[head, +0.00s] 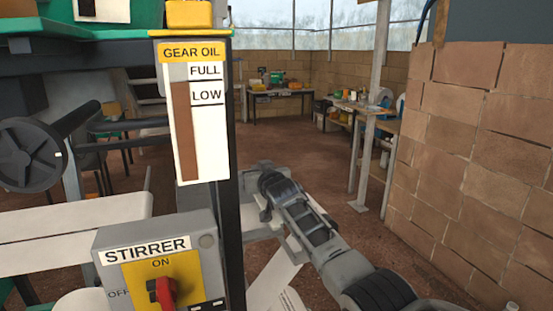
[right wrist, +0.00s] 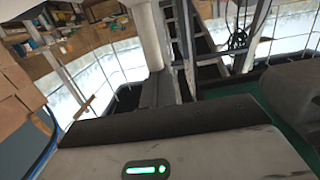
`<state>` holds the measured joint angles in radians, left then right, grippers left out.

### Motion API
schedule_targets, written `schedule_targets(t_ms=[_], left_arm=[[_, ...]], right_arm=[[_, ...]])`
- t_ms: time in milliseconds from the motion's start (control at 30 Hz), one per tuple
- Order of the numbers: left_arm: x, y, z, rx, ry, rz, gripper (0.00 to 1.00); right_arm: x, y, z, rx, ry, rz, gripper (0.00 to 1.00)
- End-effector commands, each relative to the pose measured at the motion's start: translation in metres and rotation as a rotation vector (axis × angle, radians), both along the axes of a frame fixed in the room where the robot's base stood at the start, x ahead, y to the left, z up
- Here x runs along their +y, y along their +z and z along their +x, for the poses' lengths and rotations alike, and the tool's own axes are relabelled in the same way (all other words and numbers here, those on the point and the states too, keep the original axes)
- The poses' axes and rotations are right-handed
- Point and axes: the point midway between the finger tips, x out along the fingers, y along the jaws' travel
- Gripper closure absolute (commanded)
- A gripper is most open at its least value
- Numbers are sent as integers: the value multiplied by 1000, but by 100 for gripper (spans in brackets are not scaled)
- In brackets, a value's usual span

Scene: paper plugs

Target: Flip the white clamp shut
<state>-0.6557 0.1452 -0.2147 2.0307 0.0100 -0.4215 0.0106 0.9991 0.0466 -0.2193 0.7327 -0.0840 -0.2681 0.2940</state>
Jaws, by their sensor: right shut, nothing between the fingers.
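I cannot make out a white clamp for certain in either view. My right arm comes in from the lower right of the head view, and my right gripper (head: 263,207) is at its far end, just right of the dark post. It is shut, with nothing seen in it. Its fingertips are small and partly hidden. My left gripper is not in view.
A gear oil gauge (head: 195,130) is on the dark post (head: 234,240). Below it is a grey stirrer box (head: 205,243) with a red knob (head: 163,292). A white beam (head: 80,222) is at left, beside a dark handwheel (head: 28,154). A block wall (head: 470,150) stands at right.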

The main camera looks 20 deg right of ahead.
Motion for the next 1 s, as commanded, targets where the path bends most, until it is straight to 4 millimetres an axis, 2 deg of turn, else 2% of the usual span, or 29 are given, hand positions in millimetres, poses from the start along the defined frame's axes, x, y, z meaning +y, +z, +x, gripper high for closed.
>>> schedule_targets(t_ms=[300, 700, 867, 967, 1000], left_arm=[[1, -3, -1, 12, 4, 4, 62], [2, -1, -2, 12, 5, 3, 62], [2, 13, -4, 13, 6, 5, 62], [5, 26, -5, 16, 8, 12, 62], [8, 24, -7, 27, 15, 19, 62]], right_arm=[[0, -6, 4, 44, 0, -2, 100], [0, -5, 4, 42, 0, -1, 100], [-1, 13, 3, 42, -1, -2, 100], [-2, 33, 3, 42, -3, -1, 100], [-2, 43, 3, 42, -3, -1, 100]])
